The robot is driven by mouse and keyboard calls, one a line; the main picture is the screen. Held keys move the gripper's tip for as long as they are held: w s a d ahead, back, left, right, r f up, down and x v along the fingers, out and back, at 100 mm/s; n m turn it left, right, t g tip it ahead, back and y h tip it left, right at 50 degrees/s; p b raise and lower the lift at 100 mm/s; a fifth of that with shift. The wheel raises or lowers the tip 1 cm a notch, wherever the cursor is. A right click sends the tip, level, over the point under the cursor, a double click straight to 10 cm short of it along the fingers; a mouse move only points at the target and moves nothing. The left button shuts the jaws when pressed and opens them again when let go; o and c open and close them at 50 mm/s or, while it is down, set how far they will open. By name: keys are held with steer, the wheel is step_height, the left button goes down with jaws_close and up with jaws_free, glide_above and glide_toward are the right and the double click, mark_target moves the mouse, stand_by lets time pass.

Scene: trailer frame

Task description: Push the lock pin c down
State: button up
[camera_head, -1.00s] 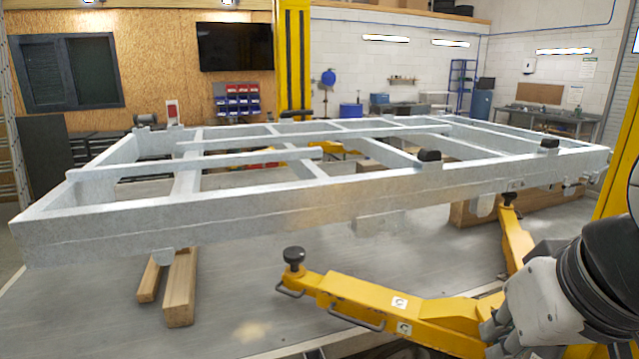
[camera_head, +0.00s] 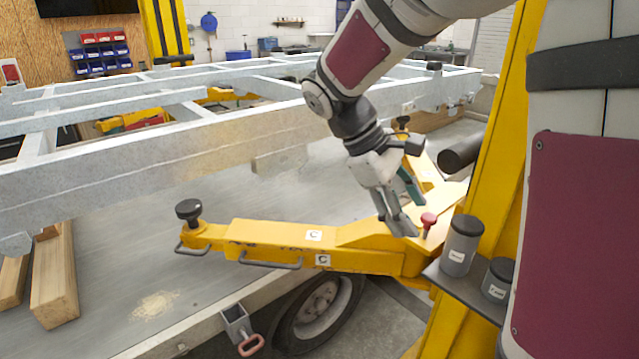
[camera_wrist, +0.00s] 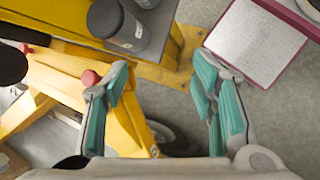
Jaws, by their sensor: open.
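The lock pin c (camera_head: 428,221) has a red knob and stands upright at the inner end of the yellow lift arm (camera_head: 330,246) labelled C. My gripper (camera_head: 405,212) is open and empty, just left of the pin, its fingers angled downward. In the wrist view a red knob (camera_wrist: 90,78) shows beside my left finger, outside the gap of my gripper (camera_wrist: 160,75). Whether the finger touches it I cannot tell.
Two grey canisters (camera_head: 461,246) with dark lids stand on a shelf by the yellow post (camera_head: 497,150), close to the pin's right. The grey trailer frame (camera_head: 150,155) lies behind and left. A wheel (camera_head: 318,308) is below the lift arm.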

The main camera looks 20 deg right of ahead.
steer(key=w+d+f+n+g+h+b, duration=0.3)
steer(key=w+d+f+h+b, duration=0.15)
steer(key=w+f, duration=0.45)
steer(key=n+g+h+b, duration=0.2)
steer(key=n+h+b, duration=0.1)
steer(key=h, duration=0.3)
glide_toward(422, 217)
steer(key=p+x, duration=0.1)
steer(key=x, duration=1.1)
steer(key=shift+w, duration=0.15)
